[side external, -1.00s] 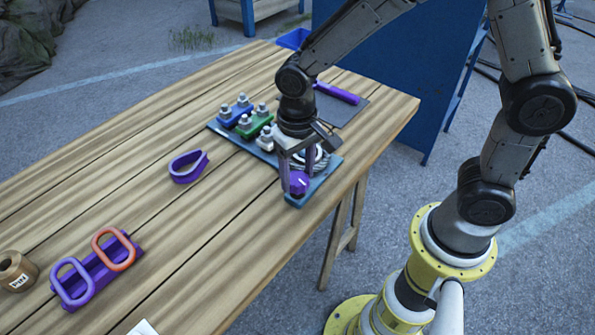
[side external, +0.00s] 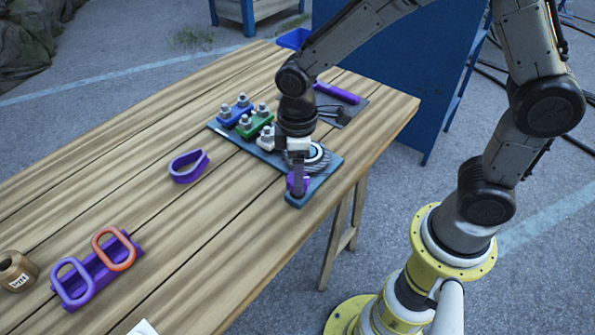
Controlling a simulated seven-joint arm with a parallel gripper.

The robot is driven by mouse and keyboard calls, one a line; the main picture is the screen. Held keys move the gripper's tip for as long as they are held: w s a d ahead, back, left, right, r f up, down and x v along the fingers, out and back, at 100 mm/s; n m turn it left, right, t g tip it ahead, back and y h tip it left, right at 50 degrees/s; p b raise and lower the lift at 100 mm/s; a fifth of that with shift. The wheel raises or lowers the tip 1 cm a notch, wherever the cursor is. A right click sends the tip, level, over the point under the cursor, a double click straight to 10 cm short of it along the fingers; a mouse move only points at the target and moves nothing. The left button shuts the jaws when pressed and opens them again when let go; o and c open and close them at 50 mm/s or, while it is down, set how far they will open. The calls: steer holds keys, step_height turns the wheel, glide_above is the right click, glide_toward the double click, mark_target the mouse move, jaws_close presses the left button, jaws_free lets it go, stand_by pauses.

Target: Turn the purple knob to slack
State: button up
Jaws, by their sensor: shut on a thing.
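The purple knob (side external: 291,184) sits near the front end of a dark blue base plate (side external: 319,183) on the wooden table. My gripper (side external: 298,186) points down over it and is shut on the knob, with one finger covering much of it. The knob's pointer or any marks around it are hidden or too small to read. The cable reel (side external: 319,156) is on the same plate just behind the gripper and is partly covered by it.
Blue (side external: 236,113), green (side external: 254,124) and white (side external: 265,140) clamp blocks with bolts stand on the plate's far end. A purple loop (side external: 188,167) lies left of it. A purple-handled tool (side external: 337,92) lies behind. A purple rack (side external: 103,275) and brown spool (side external: 17,270) are front left.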

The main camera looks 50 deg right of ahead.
steer(key=n, duration=0.4)
steer(key=shift+r+n, duration=0.1)
steer(key=shift+n, duration=2.8)
steer(key=o, duration=1.3)
steer(key=shift+o, duration=0.2)
step_height(320, 180, up, 14)
